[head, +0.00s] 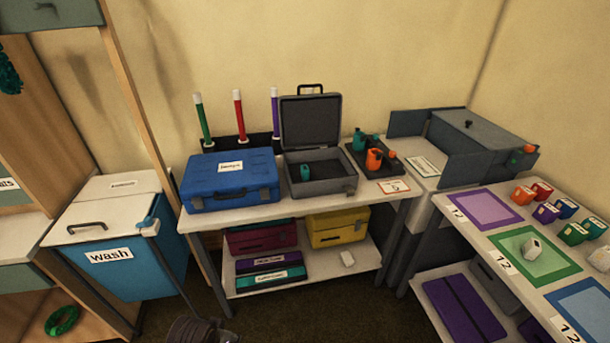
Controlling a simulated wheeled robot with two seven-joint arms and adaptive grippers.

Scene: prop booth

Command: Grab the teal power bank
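A small teal block (305,173) stands inside the open grey case (322,184) on the middle table; it may be the power bank, but it is too small to be sure. Other teal items (359,140) stand with orange ones on a black tray (386,170) just right of the case. A dark shape at the bottom edge looks like my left gripper (203,330); it is low in front of the table, well apart from the teal items, and its fingers cannot be made out. My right gripper is not in view.
A closed blue case (229,183) sits left of the open case, whose raised lid (310,121) stands behind. A grey box (478,138) is at the back right. The right table (497,236) holds coloured mats and small containers. A wash bin (110,258) stands left.

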